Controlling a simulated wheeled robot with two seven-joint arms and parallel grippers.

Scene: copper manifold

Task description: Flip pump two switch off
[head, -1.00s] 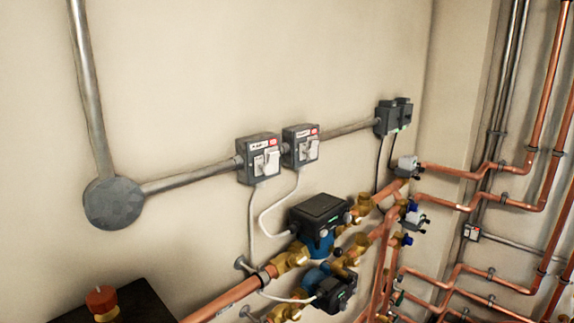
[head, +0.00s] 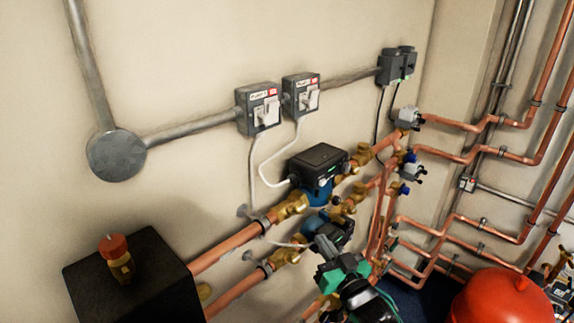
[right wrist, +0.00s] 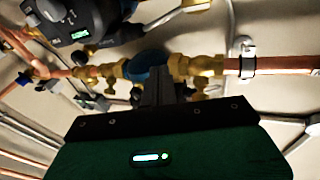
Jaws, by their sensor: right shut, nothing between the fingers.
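Two grey switch boxes with white levers and small red marks are mounted on the wall in the head view. One is the left switch box (head: 258,110), the other the right switch box (head: 301,96). Their labels are too small to read surely, so I cannot tell which is pump two. My right gripper (head: 324,246) is below and right of both boxes, in front of the lower pump, apart from the switches. It is shut and empty. Its dark fingers (right wrist: 160,86) also show in the right wrist view against the brass pipework. My left gripper is not in view.
The upper pump (head: 318,165) and copper pipes (head: 228,248) lie between my right gripper and the switch boxes. A black box with a red-topped valve (head: 116,256) stands at lower left. A red tank (head: 500,298) is at lower right. The wall above the boxes is clear.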

